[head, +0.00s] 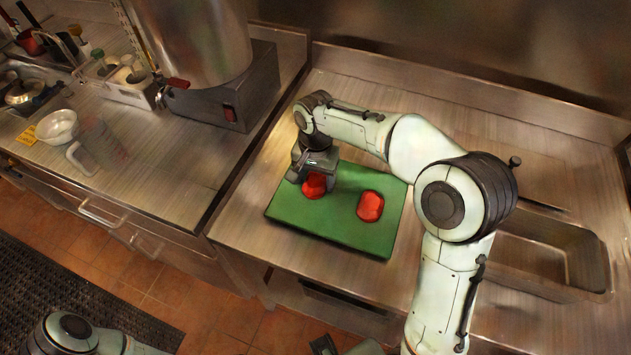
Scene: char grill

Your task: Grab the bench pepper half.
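Two red pepper halves are on a green cutting board (335,231) on the steel bench. One pepper half (315,187) is at the board's left side, directly at my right gripper (313,178), which points down over it and hides its upper part. The other pepper half (370,206) lies free to the right of the gripper. The fingers are partly hidden, and I cannot tell whether they are closed on the left pepper half or only around it. My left gripper is out of view; only part of my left arm shows at the bottom left.
A sunken steel pan (545,250) is at the right of the bench. A large metal pot (195,40) stands on a dark unit with a red switch at the back left. A clear jug (100,145) and a white bowl (58,127) are on the left counter.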

